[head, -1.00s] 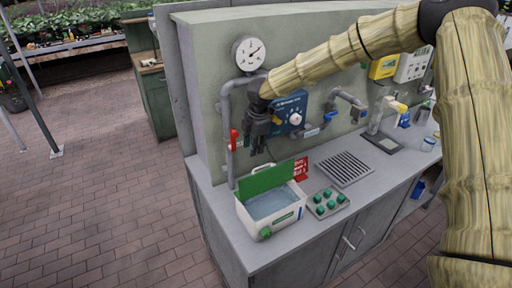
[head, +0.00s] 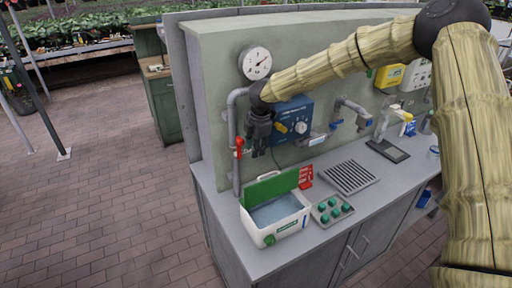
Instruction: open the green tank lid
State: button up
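The green tank lid (head: 270,186) stands raised and tilted back at the rear edge of the white tank (head: 292,226). Water or a blue-grey surface shows inside the tank, which sits at the left front of the grey counter. My gripper (head: 256,154) hangs above and behind the lid, close to the wall panel, pointing down and apart from the lid. Its dark fingers are small in the picture, and I cannot tell how wide they are. I see nothing held in it.
A pipe with a red valve handle (head: 238,148) and a gauge (head: 255,63) are close left of my gripper. A blue box (head: 293,120) is close right. A tray of green knobs (head: 332,209) and a grate (head: 351,177) lie right of the tank.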

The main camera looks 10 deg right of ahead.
notch_tip(320, 180, up, 12)
jog(key=s, duration=0.2)
jog(key=shift+d+f, duration=0.15)
jog(key=shift+d, duration=0.2)
jog(key=shift+s, duration=0.1)
